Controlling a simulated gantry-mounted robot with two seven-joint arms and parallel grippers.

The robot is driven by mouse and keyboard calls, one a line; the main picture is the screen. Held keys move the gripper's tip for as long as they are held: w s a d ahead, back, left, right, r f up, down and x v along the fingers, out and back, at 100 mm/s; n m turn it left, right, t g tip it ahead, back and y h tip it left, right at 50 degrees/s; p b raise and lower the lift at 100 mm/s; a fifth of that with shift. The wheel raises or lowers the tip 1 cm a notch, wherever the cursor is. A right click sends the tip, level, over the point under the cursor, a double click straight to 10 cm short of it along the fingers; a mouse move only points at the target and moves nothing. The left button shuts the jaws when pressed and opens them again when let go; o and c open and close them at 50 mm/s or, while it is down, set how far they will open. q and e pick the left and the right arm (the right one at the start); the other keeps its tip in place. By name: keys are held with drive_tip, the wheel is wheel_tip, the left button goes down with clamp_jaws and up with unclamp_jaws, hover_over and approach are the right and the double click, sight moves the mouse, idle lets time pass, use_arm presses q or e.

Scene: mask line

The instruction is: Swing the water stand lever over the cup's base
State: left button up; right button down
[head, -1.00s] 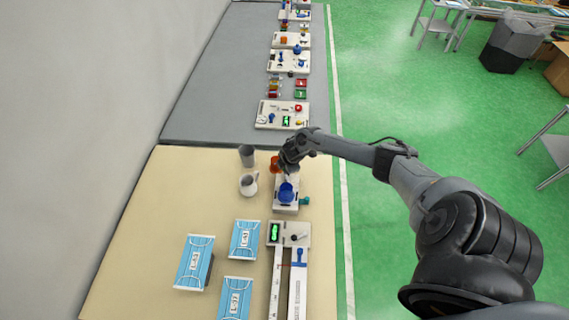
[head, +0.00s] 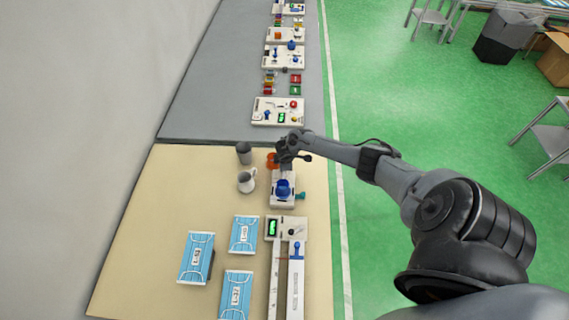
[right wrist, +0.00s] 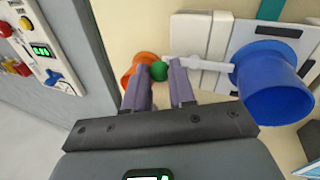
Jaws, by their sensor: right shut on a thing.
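The water stand (head: 281,201) is a white block near the right edge of the beige table, with a blue cup (head: 283,188) on it. In the right wrist view the blue cup (right wrist: 272,85) is at the right, beside the stand's white lever (right wrist: 205,64). The lever runs left from near the cup to a green ball knob (right wrist: 158,71). My right gripper (head: 286,158) is at the stand's far end. Its fingers (right wrist: 160,82) are shut on the green knob. The arm hides the lever in the head view. My left gripper is not in view.
An orange cup (right wrist: 145,67) stands just beyond the left finger. A grey cup (head: 244,152) and white jug (head: 246,181) stand left of the stand. Blue-and-white boxes (head: 196,258) and a railed unit (head: 289,229) are nearer. A grey table (head: 215,100) lies beyond.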

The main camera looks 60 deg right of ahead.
sight(285, 176)
drive_tip(key=c, duration=1)
unclamp_jaws()
drive_tip(key=shift+o, duration=0.2)
drive_tip(key=shift+r, duration=0.1)
drive_tip(key=p+v, duration=0.2)
drive_tip(key=v, duration=0.8)
drive_tip(key=shift+r, duration=0.35)
